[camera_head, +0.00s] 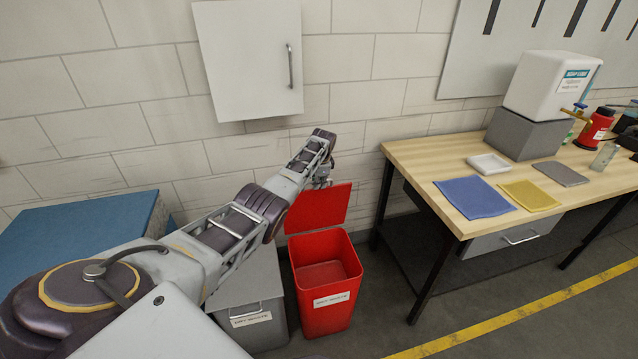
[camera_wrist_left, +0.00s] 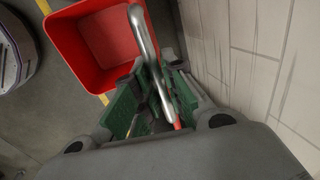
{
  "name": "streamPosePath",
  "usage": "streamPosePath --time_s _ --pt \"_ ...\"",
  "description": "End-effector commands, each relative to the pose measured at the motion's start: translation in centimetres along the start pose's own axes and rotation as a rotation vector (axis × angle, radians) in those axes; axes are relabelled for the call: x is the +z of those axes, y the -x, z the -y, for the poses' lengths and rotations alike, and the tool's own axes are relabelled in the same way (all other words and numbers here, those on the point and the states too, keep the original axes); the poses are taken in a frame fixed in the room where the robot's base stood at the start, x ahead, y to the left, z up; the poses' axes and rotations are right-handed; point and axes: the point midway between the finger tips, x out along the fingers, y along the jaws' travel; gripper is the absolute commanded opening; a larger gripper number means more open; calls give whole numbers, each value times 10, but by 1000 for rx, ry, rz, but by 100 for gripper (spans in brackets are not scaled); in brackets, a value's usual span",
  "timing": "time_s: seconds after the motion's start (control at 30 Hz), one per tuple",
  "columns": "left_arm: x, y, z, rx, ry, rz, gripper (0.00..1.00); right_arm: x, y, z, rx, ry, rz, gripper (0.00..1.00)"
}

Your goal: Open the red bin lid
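The red bin (camera_head: 327,308) stands on the floor below the wall, with a white label on its front. Its red lid (camera_head: 318,207) is raised and tilted up at the back, so the empty inside of the bin shows. My left gripper (camera_head: 322,180) is at the lid's upper edge. In the left wrist view, a silver bar handle (camera_wrist_left: 144,35) runs between the green finger pads of my left gripper (camera_wrist_left: 154,75), which appear closed around it. The open bin (camera_wrist_left: 105,42) shows beyond. My right gripper is in neither view.
A grey bin (camera_head: 253,318) stands left of the red one, beside a blue-topped box (camera_head: 75,240). A wooden workbench (camera_head: 420,160) with cloths and a white container (camera_head: 545,85) stands right. A white wall cabinet (camera_head: 245,60) hangs above. Floor in front right is clear.

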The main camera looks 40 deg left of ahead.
Motion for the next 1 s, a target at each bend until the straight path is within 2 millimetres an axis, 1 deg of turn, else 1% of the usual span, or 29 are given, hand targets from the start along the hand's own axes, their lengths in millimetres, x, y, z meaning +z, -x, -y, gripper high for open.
streamPosePath --time_s 0.03,0.1,0.13,0.63,0.83,1.0 --pt "0 0 0 0 0 0 22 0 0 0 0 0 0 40" --pt "0 0 0 0 0 0 31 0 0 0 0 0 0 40" --pt "0 0 0 0 1 0 32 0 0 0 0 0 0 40" --pt "0 2 0 0 1 0 32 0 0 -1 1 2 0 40" --pt "0 8 1 -1 2 -1 32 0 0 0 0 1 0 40" --pt "0 18 1 -1 2 -1 32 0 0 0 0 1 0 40"
